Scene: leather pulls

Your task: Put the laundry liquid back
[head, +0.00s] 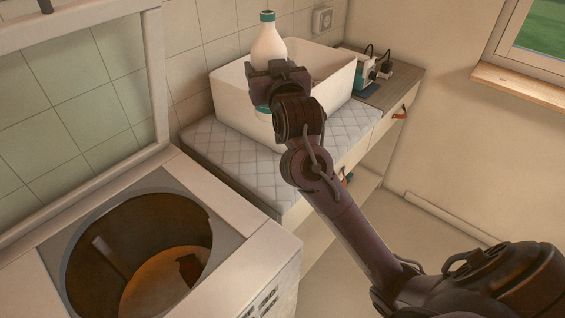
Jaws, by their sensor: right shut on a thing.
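A white bottle (268,46) with a teal cap, which looks like the laundry liquid, stands about upright in the head view. My right gripper (278,74) is shut on the bottle's body and covers its middle. A teal and white part shows just below the gripper and seems to be the bottle's lower end. The bottle is in front of or over the near side of a white open bin (330,72); I cannot tell its exact height or whether it touches the bin. My left gripper is not in view.
The bin stands on a quilted grey pad (214,143) on the counter. An open top-loading washer (240,238) is at lower left. A small white-and-blue device (369,70) stands on the wooden counter at right. A drawer with a leather pull (399,113) is below it.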

